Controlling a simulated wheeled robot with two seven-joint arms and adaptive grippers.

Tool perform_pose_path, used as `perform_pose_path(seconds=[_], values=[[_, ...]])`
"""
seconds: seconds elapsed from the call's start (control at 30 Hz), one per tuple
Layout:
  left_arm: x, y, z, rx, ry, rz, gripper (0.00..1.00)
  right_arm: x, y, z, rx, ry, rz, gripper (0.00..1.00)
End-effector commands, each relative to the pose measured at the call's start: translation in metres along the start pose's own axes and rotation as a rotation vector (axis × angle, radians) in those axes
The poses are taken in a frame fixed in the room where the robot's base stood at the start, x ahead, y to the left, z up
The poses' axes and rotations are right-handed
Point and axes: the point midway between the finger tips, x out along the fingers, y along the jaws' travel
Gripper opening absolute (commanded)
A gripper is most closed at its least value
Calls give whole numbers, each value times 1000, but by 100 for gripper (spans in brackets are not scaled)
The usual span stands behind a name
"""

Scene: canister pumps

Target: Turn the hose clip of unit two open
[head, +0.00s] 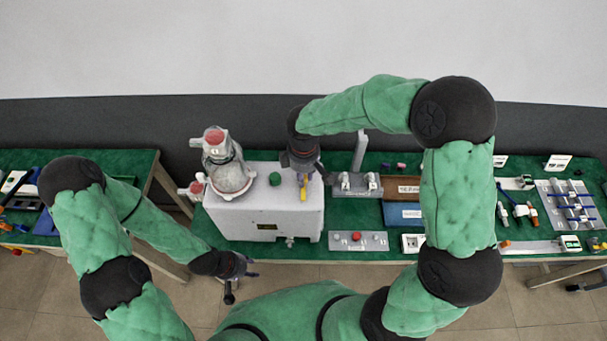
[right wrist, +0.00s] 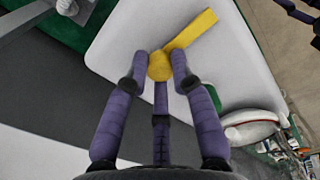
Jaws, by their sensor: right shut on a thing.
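A yellow lever with a round hub (right wrist: 160,66) and a flat handle (right wrist: 195,28) sits on the white box; I take it for the hose clip. In the head view the yellow handle (head: 303,190) shows just below my right gripper (head: 303,176). My right gripper, also in the right wrist view (right wrist: 160,72), points down and is shut on the round hub, with the handle reaching out to the upper right. The unit's number on the box (head: 265,212) is not legible. My left gripper (head: 240,273) hangs low in front of the table, apart from everything; its jaws are too small to judge.
A grey canister (head: 230,176) with a red-topped part stands on the box's left, beside a green knob (head: 275,179). A grey button panel (head: 358,241), a brown tray (head: 398,190) and a blue tray (head: 402,213) lie to the right. Another table stands at left.

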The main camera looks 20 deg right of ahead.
Motion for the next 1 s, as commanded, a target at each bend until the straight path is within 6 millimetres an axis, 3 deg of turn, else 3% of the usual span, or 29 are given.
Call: perform_pose_path(seconds=[0.13,0.17,0.23,0.67,1.0], values=[[0,0,0,0,0,0,40,1,-1,0,-1,-2,-2,0],[0,0,0,0,0,0,40,1,-1,0,-1,-2,-2,31],[0,0,0,0,0,0,40,1,-1,0,-1,-2,-1,49],[0,0,0,0,0,0,40,-6,1,0,1,1,2,49],[0,0,0,0,0,0,40,-65,0,-1,1,3,3,49]])
